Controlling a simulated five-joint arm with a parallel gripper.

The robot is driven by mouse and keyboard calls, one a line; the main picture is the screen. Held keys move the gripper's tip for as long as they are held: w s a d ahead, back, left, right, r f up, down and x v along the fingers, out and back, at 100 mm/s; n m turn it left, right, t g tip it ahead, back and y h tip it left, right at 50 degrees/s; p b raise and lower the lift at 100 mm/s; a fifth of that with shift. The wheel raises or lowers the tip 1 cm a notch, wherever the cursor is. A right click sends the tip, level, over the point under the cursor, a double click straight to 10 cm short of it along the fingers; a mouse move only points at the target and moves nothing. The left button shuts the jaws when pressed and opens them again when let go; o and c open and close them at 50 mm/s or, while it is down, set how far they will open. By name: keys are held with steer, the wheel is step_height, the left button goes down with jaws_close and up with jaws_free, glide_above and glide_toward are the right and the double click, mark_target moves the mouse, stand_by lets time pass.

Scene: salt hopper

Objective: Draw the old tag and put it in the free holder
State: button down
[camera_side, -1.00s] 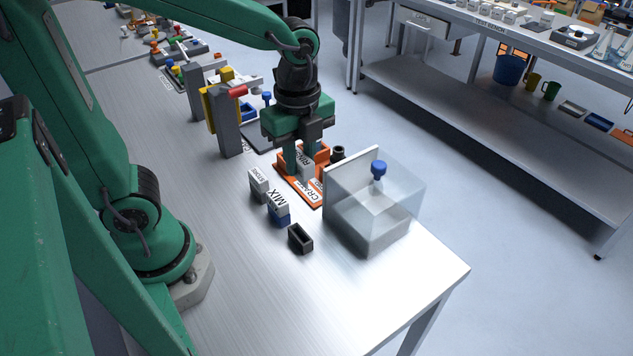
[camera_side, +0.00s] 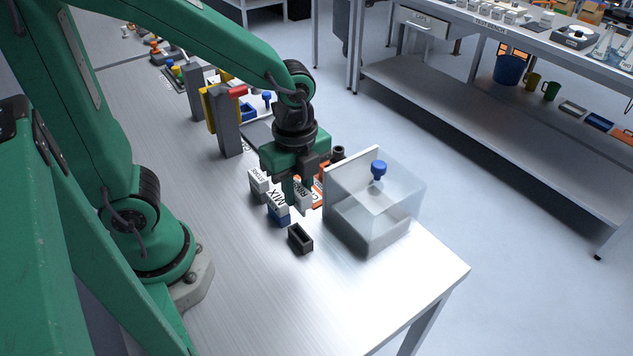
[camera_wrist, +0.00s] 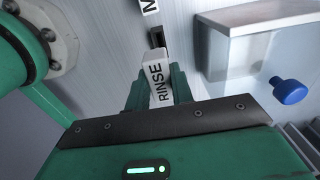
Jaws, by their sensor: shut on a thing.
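My gripper (camera_side: 297,198) is shut on a white tag marked RINSE (camera_side: 304,191), which also shows between the fingers in the wrist view (camera_wrist: 158,82). An empty black holder (camera_side: 300,238) sits on the table in front of the gripper.
Another white tag (camera_side: 258,184) stands left of MIX. An orange tray (camera_side: 319,190) is partly hidden behind the gripper. A clear box with a white back panel (camera_side: 347,173) and a blue knob (camera_side: 379,169) stands to the right. The table front is clear.

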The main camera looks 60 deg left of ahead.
mark_target(298, 202)
steer(key=shift+f, duration=0.1)
steer(key=shift+f, duration=2.75)
steer(key=shift+f, duration=1.95)
stand_by(0.7)
steer(key=c, duration=0.7)
jaws_free()
steer(key=shift+o, duration=0.2)
steer(key=shift+r, duration=0.3)
steer(key=shift+r, duration=2.7)
